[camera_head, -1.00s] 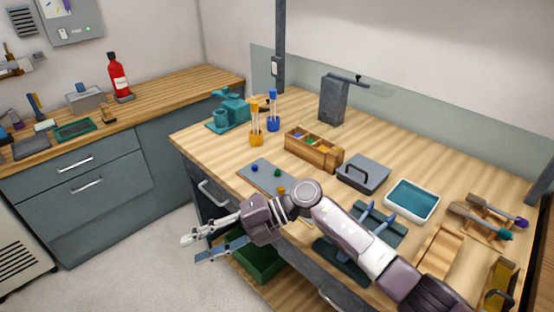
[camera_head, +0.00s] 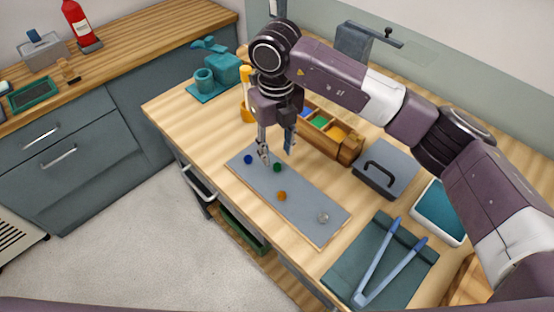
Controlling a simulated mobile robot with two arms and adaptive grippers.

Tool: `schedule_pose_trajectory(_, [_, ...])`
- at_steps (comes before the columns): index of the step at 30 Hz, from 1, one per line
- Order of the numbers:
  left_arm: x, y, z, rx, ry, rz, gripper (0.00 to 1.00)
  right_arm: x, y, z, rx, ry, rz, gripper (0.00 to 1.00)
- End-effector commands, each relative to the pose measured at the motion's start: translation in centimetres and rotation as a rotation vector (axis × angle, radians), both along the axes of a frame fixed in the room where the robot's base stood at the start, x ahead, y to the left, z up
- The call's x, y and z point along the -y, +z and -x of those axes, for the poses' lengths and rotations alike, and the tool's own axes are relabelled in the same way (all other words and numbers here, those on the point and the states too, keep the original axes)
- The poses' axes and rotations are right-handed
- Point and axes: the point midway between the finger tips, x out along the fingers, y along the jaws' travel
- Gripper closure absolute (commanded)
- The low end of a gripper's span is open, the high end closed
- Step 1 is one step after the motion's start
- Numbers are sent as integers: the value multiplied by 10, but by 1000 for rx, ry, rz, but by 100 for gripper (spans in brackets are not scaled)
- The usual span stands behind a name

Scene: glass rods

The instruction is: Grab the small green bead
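The small green bead (camera_head: 277,167) lies on the grey mat (camera_head: 302,202) on the wooden table. A blue bead (camera_head: 248,159) lies to its left, an orange bead (camera_head: 282,196) lies nearer the front, and a clear bead (camera_head: 323,217) lies farther right. My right gripper (camera_head: 276,157) points down just above the green bead, with its two fingers spread apart and nothing seen between them. Whether a fingertip touches the bead I cannot tell. My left gripper is not in view.
A wooden box with coloured compartments (camera_head: 345,150) stands behind the mat. A grey lidded box with a black handle (camera_head: 386,168) and a teal tray (camera_head: 442,210) are to the right. Blue tweezers (camera_head: 385,268) lie on a dark green mat (camera_head: 345,270).

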Motion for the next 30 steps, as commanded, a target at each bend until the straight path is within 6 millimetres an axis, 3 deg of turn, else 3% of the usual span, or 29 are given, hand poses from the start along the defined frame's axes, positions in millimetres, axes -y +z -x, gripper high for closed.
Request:
schedule_pose_trajectory(5, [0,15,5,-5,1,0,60,-1,-22,-3,-6,-2,-1,65])
schedule_pose_trajectory(10, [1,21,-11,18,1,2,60,-2,-46,-4,-5,0,-2,65])
schedule_pose_trajectory(15, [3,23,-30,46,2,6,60,-2,-52,-5,-1,0,-3,65])
schedule_pose_trajectory(19, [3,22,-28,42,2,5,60,-2,-52,-5,-1,1,-3,65])
schedule_pose_trajectory(27, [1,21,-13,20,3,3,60,-2,-51,-5,-1,1,-4,94])
schedule_pose_trajectory(30, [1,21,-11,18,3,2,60,-2,-51,-5,-1,1,-4,96])
